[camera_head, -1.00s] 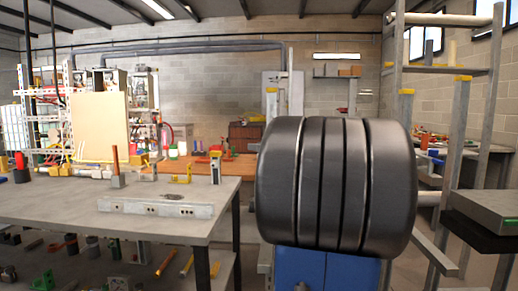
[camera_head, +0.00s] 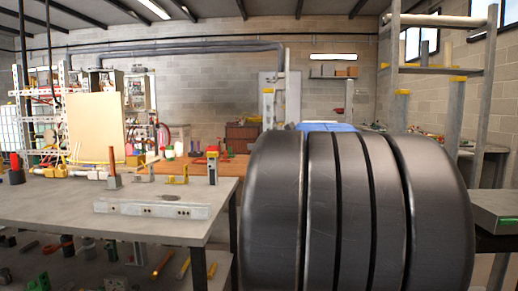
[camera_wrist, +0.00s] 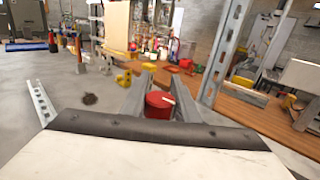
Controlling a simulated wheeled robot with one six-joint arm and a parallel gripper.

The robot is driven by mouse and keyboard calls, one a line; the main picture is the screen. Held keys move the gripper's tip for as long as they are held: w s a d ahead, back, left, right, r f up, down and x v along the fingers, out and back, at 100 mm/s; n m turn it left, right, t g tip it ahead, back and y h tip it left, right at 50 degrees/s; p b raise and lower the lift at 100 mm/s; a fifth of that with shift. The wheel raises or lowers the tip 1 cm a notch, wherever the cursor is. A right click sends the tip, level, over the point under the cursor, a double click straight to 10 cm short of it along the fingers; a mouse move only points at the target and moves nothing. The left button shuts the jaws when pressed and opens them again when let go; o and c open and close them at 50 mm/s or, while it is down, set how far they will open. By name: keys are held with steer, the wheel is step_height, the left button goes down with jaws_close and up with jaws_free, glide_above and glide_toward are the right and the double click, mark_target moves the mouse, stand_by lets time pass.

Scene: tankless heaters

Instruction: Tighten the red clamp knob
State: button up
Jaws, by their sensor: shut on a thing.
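The red knob (camera_wrist: 158,104) shows in the wrist view as a short red cylinder with a pale mark on top. It sits between the two grey fingers of my gripper (camera_wrist: 156,100), which is shut on it. Its lower part and whatever it is mounted on are hidden by the gripper body. In the head view my gripper and this knob are hidden behind my large dark arm link. An upright grey piece with a red top (camera_head: 212,152) stands at the bench's back right corner; I cannot tell how it relates to the held knob.
A grey workbench (camera_head: 60,215) carries a perforated metal rail (camera_head: 150,208), a yellow clamp (camera_head: 178,180) and an orange-handled post (camera_head: 112,165). A wooden bench (camera_head: 235,167) with tools stands behind. A metal rack (camera_head: 490,110) rises at the right. The workbench's front left is clear.

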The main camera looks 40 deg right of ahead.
steer(key=o, duration=1.1)
steer(key=shift+c, duration=0.2)
steer(key=shift+s, duration=0.1)
steer(key=s+a, duration=0.2)
steer(key=s, duration=1.5)
steer(key=shift+a, duration=0.4)
